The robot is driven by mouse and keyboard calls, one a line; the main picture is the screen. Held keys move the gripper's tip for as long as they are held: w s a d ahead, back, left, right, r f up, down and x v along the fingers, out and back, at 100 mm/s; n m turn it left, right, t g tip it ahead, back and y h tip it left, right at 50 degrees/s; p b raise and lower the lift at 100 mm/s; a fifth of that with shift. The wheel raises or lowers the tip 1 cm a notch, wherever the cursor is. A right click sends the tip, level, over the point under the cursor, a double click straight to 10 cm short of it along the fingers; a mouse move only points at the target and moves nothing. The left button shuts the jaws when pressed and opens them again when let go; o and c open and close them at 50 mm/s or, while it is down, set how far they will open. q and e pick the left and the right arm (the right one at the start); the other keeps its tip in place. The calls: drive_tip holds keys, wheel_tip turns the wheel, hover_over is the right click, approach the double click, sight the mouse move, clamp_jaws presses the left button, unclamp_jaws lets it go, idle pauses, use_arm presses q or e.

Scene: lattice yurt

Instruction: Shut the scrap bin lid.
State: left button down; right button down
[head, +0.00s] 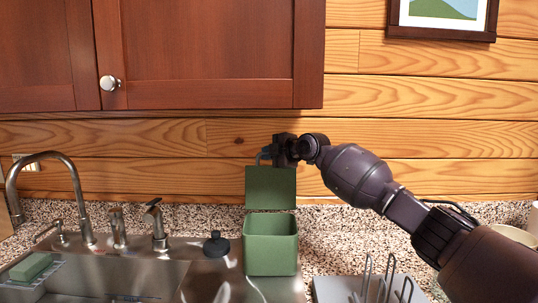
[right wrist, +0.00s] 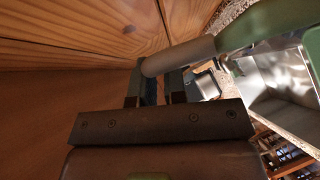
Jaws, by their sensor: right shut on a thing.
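The green scrap bin (head: 270,252) stands on the counter just right of the sink. Its green lid (head: 271,187) stands upright, hinged open at the bin's back edge. My right gripper (head: 265,156) is at the lid's raised top edge. In the right wrist view my right gripper (right wrist: 157,82) is shut on a tan, rod-like lid handle (right wrist: 180,55), which joins the green lid (right wrist: 262,22). The fingertips are partly hidden behind the handle. My left gripper is in neither view.
A steel sink (head: 130,272) with a tall faucet (head: 72,180) lies left of the bin, and a black stopper (head: 216,245) sits beside it. A wire rack (head: 375,285) stands front right. A wooden cabinet (head: 210,50) hangs above; the plank wall (head: 430,110) is close behind.

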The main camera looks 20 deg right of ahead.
drive_tip(key=shift+s, duration=0.1)
drive_tip(key=shift+s+a+r+n+t+p, duration=0.15)
drive_tip(key=shift+s+a+n+t+p, duration=0.15)
drive_tip(key=shift+s, duration=0.25)
drive_tip(key=shift+s+a+r+n+t+p, duration=0.1)
drive_tip(key=shift+s+a+n+t+p, duration=0.1)
drive_tip(key=shift+s+t+p, duration=0.25)
drive_tip(key=s+a+f+n+t+p, duration=0.2)
drive_tip(key=s+a+p, duration=0.1)
drive_tip(key=s, duration=0.4)
drive_tip(key=shift+s+a+n+y+p, duration=0.2)
drive_tip(key=shift+a+n+y+p, duration=0.1)
drive_tip(key=shift+p, duration=0.3)
drive_tip(key=shift+f+t, duration=0.1)
drive_tip(key=shift+t, duration=0.15)
drive_tip(key=c, duration=1.2)
unclamp_jaws()
drive_tip(key=shift+o, duration=0.2)
